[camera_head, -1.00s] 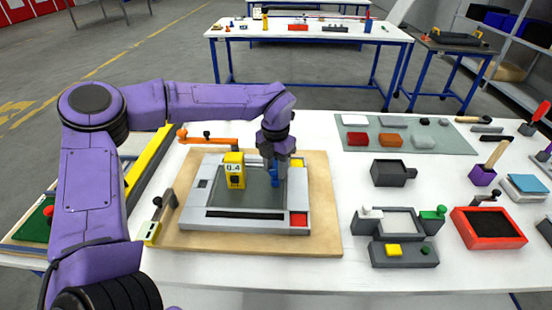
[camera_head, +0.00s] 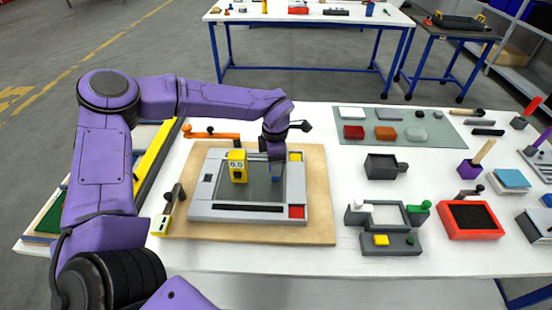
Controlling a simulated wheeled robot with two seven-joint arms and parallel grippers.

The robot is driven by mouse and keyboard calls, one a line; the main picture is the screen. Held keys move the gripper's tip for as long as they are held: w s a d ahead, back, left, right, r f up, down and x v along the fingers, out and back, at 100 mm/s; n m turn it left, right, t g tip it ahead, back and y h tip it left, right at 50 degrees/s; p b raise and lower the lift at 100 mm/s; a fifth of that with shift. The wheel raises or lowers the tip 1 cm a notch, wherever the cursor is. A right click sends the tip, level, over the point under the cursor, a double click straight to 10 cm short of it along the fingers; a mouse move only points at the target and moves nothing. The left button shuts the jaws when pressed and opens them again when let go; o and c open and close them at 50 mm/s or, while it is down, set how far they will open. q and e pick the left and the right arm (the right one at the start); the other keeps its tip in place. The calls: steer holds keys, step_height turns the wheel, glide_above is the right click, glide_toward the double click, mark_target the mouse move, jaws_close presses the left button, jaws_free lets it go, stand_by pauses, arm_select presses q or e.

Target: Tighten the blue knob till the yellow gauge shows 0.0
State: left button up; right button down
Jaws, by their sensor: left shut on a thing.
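The yellow gauge (camera_head: 237,167) stands upright on the grey fixture (camera_head: 232,212). Its small display is too blurred to read with certainty. The blue knob (camera_head: 275,177) sits just right of the gauge and is mostly covered from above by my left gripper (camera_head: 276,163). My left gripper points down and is shut on the blue knob. My right gripper is not in view.
The fixture rests on a wooden board (camera_head: 322,205) on the white table. An orange-handled tool (camera_head: 210,134) lies behind it. A dark grey box (camera_head: 381,167), a grey tray fixture (camera_head: 388,243) and a red tray (camera_head: 471,220) stand to the right.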

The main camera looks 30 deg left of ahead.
arm_select(q)
steer(key=shift+w+r+m, duration=0.15)
steer(key=shift+m, duration=0.35)
steer(key=o, duration=1.1)
steer(key=shift+c, duration=0.2)
step_height(320, 180, up, 10)
steer(key=b, duration=0.2)
steer(key=shift+r, duration=0.2)
